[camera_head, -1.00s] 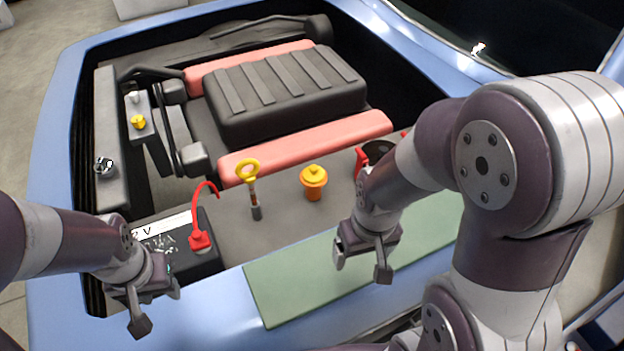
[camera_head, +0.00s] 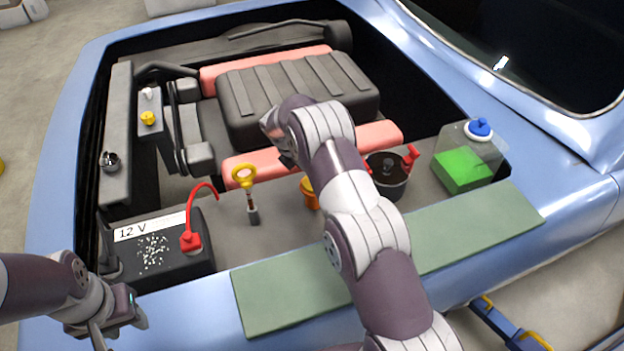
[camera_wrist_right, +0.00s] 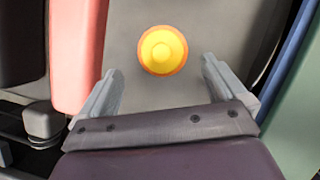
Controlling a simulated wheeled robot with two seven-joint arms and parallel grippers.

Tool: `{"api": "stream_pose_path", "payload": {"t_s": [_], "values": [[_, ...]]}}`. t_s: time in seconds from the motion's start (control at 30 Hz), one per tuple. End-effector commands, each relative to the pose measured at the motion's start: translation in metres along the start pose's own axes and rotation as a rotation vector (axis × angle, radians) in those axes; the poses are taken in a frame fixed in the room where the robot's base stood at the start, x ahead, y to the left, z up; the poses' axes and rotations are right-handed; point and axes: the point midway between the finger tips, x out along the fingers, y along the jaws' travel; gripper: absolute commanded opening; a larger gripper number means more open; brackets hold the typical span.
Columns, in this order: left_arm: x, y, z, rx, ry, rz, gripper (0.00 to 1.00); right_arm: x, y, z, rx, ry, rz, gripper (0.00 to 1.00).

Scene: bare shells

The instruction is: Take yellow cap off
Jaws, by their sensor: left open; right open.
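A round yellow cap (camera_wrist_right: 162,48) with an orange rim shows from above in the right wrist view. In the head view the orange body (camera_head: 309,194) under it is partly hidden behind my right arm. My right gripper (camera_wrist_right: 161,68) is open and empty; the cap appears just past its fingertips, centred between them, not gripped. In the head view this gripper (camera_head: 279,145) is over the engine bay, mostly hidden by its own arm. My left gripper (camera_head: 118,328) is open at the lower left, by the car's front edge. A smaller yellow cap (camera_head: 147,118) is at the bay's left.
A dipstick with a yellow ring (camera_head: 244,176), a battery (camera_head: 160,250) with a red cable, and a dark round pot (camera_head: 387,175) stand around the orange body. The engine block (camera_head: 295,95) lies behind. A green-liquid tank (camera_head: 465,165) is at right; a green mat (camera_head: 440,230) lies in front.

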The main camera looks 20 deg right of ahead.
Motion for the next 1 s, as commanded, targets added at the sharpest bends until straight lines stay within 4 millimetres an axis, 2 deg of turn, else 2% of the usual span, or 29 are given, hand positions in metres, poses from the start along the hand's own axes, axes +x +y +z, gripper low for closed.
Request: {"api": "stream_pose_path", "payload": {"t_s": [0.17, 0.27, 0.4, 0.63, 0.67, 0.83, 1.0], "values": [[-0.011, 0.0, -0.001, 0.0, 0.0, 0.0, 0.43, 0.019, -0.001, 0.001, 0.001, 0.001, -0.002, 0.98], [-0.023, 0.0, -0.003, 0.0, 0.0, 0.0, 0.43, 0.037, -0.001, 0.0, 0.001, 0.002, -0.002, 0.98], [-0.026, 0.0, -0.003, 0.0, 0.0, 0.0, 0.43, 0.06, 0.0, -0.001, 0.002, 0.001, 0.001, 0.98], [-0.025, 0.0, -0.003, 0.0, 0.0, 0.0, 0.43, 0.066, 0.0, -0.002, 0.003, 0.0, 0.002, 0.98], [-0.025, 0.0, -0.003, 0.0, 0.0, 0.0, 0.43, 0.066, 0.0, -0.002, 0.003, 0.0, 0.002, 0.95], [-0.025, 0.0, -0.003, 0.0, 0.0, 0.0, 0.43, 0.065, 0.0, -0.002, 0.003, 0.001, 0.002, 0.39], [-0.025, 0.0, -0.003, 0.0, 0.0, 0.0, 0.43, 0.065, 0.0, -0.002, 0.003, 0.0, 0.002, 0.38]]}}
